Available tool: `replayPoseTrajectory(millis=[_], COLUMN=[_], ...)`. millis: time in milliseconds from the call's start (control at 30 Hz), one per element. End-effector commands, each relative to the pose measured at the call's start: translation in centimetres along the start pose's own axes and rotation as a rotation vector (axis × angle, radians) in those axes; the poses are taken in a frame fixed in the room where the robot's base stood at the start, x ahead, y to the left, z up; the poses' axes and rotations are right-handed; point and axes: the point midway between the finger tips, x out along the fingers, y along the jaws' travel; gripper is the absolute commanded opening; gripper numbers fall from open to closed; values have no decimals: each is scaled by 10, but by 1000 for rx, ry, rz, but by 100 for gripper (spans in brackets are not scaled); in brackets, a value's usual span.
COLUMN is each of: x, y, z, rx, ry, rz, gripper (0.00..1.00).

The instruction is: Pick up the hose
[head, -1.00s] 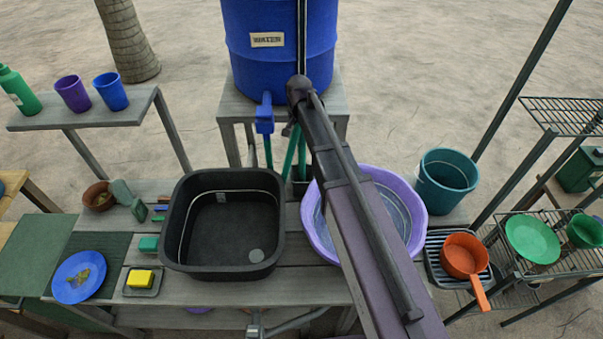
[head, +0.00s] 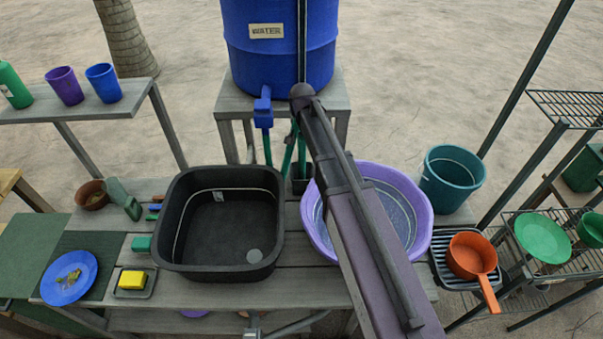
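Green hose-like lengths (head: 289,151) hang below the blue water barrel (head: 262,65), beside its blue tap (head: 263,108). Another thin green length (head: 267,150) runs down directly under the tap. Part of the green lengths is hidden behind my dark arm, so I cannot tell where the hose begins or ends. My arm crosses from the lower right up to a rounded joint in front of the barrel, and a thin dark part rises from there out of the top of the picture. My gripper does not show, and I see nothing held.
A black basin (head: 177,232) and a purple bowl with water (head: 423,234) stand on the wooden bench. A teal bucket (head: 452,181) and an orange pan (head: 471,258) are at the right. Cups stand on the left shelf (head: 62,109). A dark holder (head: 300,186) sits behind the bowl.

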Motion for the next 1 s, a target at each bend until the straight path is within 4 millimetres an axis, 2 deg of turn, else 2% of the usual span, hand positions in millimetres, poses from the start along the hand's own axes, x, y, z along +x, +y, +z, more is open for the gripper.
replayPoseTrajectory(millis=[600,867,1000], x=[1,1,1], y=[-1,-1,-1], z=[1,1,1], rx=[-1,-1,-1], ry=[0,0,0], rz=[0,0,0], gripper=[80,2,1])
